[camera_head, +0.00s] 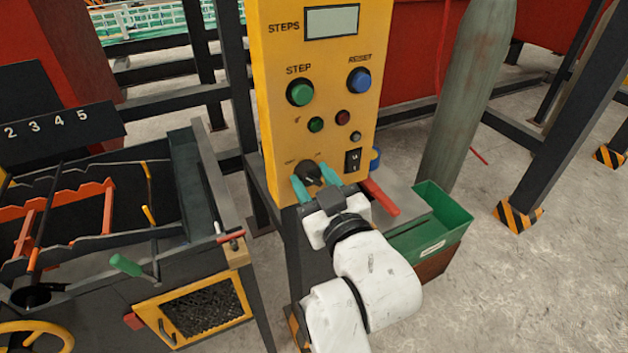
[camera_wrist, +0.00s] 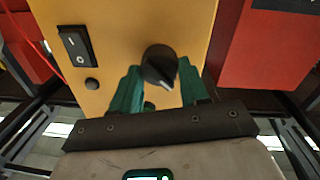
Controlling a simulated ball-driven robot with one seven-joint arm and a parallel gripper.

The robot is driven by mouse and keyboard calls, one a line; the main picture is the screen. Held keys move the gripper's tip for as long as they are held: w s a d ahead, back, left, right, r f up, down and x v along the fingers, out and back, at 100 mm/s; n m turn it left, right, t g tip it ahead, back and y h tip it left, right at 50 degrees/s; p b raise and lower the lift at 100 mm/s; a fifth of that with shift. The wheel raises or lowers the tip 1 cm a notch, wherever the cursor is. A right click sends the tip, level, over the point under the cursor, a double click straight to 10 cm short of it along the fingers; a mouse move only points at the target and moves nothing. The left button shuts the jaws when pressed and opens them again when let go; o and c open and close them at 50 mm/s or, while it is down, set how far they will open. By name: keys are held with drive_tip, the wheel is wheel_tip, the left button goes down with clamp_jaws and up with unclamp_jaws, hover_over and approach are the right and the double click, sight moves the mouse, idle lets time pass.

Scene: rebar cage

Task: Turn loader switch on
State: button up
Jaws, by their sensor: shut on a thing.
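A black rotary knob (camera_head: 309,169) sits low on the front of the yellow control panel (camera_head: 277,120), with small, hard-to-read marks above it. My gripper (camera_head: 313,180) is at the panel, its green fingers on either side of the knob and shut on it. In the wrist view the knob (camera_wrist: 159,65) lies between the fingertips, and a pale pointer line on it slants down to the right. A black rocker switch (camera_head: 353,160) is right of the knob in the head view; it also shows in the wrist view (camera_wrist: 78,48).
A green STEP button (camera_head: 300,92), a blue RESET button (camera_head: 359,80) and smaller buttons sit above the knob. A red bar (camera_head: 381,198) and a green bin (camera_head: 445,213) are right of my gripper. A dark machine with a green handle (camera_head: 126,265) stands left.

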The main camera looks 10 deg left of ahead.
drive_tip(key=shift+c, duration=1.3)
drive_tip(key=shift+m, duration=0.4)
drive_tip(key=m+p, duration=0.1)
drive_tip(key=m, duration=0.2)
drive_tip(key=shift+d+r, duration=0.1)
drive_tip(key=m+p, duration=0.1)
drive_tip(key=m, duration=0.4)
drive_tip(key=shift+w+g, duration=0.1)
drive_tip(key=shift+g, duration=0.2)
drive_tip(key=m+p, duration=0.2)
drive_tip(key=m, duration=0.3)
drive_tip(key=shift+d+g, duration=0.15)
drive_tip(key=shift+g, duration=0.15)
drive_tip(key=shift+m+y+p, duration=0.3)
drive_tip(key=shift+m+p, duration=0.35)
drive_tip(key=shift+m, duration=1.05)
drive_tip(key=shift+f, duration=0.2)
